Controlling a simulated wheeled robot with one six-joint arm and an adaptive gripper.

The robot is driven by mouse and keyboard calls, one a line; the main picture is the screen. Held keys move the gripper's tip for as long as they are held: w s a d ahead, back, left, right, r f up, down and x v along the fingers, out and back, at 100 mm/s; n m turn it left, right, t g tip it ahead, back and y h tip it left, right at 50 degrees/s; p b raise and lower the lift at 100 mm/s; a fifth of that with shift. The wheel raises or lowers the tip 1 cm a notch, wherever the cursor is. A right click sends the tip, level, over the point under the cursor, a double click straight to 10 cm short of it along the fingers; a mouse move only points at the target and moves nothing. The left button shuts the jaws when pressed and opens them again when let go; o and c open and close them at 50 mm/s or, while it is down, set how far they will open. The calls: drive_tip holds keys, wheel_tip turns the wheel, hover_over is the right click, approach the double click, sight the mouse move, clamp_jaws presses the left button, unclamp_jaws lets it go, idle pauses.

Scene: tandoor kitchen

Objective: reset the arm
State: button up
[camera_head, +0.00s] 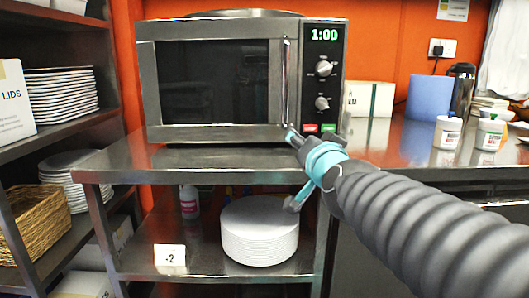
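My arm reaches in from the lower right, a grey ribbed sleeve with a light-blue wrist. My gripper (290,171) is at its end, in front of the counter's front edge. Its two fingers are spread apart, one up and one down, with nothing seen between them. The upper fingertip overlaps the view of the lower right of the microwave (215,82), near the bottom of its handle; I cannot tell whether they touch. The microwave door is shut and its display reads 1:00.
The steel counter (130,165) runs across, with a white plate stack (260,235) on the shelf below. A rack with plates (62,95) and a wicker basket (38,220) stands left. A blue roll (428,98) and two white tubs (447,132) stand right.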

drive_tip(key=s+d+f+n+g, duration=0.1)
drive_tip(key=s+f+g, duration=0.3)
drive_tip(key=s+f, duration=0.4)
drive_tip(key=s+d+f+n+g+h, duration=0.1)
drive_tip(key=s+d+f+n+g, duration=0.1)
drive_tip(key=s+f, duration=0.6)
drive_tip(key=s+d+f+n+g, duration=0.2)
drive_tip(key=s+f+g, duration=0.3)
drive_tip(key=s+f, duration=0.3)
wheel_tip(320, 180, down, 2)
drive_tip(key=shift+d+f+g+h, duration=0.1)
drive_tip(key=shift+d+g+h, duration=0.3)
drive_tip(key=shift+d, duration=0.35)
